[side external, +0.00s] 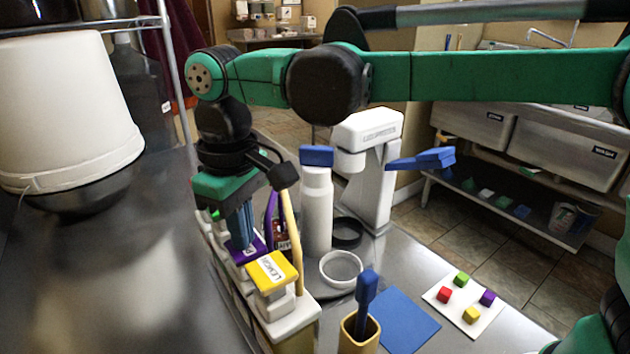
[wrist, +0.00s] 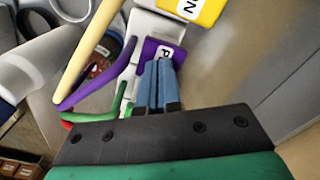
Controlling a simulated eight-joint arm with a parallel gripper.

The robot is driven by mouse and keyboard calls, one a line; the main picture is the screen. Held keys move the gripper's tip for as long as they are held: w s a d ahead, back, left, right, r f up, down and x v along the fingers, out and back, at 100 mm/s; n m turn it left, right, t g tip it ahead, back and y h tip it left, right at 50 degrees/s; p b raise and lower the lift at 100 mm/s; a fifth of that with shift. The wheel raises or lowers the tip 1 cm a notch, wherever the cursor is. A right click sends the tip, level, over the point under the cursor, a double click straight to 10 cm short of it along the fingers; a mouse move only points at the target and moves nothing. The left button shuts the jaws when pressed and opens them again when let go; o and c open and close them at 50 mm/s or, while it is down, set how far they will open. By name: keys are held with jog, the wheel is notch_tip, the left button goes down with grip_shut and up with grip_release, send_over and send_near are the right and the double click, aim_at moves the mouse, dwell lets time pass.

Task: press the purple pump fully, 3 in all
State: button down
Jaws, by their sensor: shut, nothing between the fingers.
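The purple pump (wrist: 172,47) has a flat head with a white label and a long curved spout. It stands in a row of pumps, just behind the yellow pump (side external: 270,270) in the side external view. My gripper (side external: 243,246) is shut and empty, pointing down, with its blue fingers side by side. In the wrist view its fingertips (wrist: 159,64) overlap the purple head. The fingertips appear to be at the head's top, but I cannot tell how firmly they touch. The fingers hide part of the head, and how far it is pressed down cannot be told.
Green and red pump parts show beside the purple one in the wrist view. A blue mat (side external: 400,320) and a white card (side external: 485,318) with coloured cubes lie right.

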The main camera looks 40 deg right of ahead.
jog(key=shift+r, duration=2.05)
jog(key=shift+f, duration=0.1)
jog(key=shift+f, duration=1.95)
jog(key=shift+r, duration=2.05)
notch_tip(320, 180, up, 6)
